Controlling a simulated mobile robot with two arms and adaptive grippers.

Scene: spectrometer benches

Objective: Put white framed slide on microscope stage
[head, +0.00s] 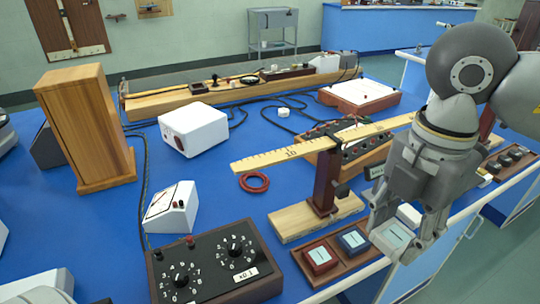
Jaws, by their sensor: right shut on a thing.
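My right gripper (405,238) points down at the right of the blue bench. It is shut on the white framed slide (391,239), which has a pale greenish centre and sits between the fingertips. The slide is at the right end of a wooden tray (344,269); I cannot tell whether it still touches the tray. A red framed slide (319,258) and a blue framed slide (353,240) lie in the tray to its left. I cannot make out a microscope stage for certain. My left gripper is not in view.
A brown stand (325,182) on a wooden base holds a long ruler (290,152) just left of my right gripper. A black dial box (215,262) stands at the front, with a white meter (171,207) behind it. Blue bench surface is clear around the red ring (254,182).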

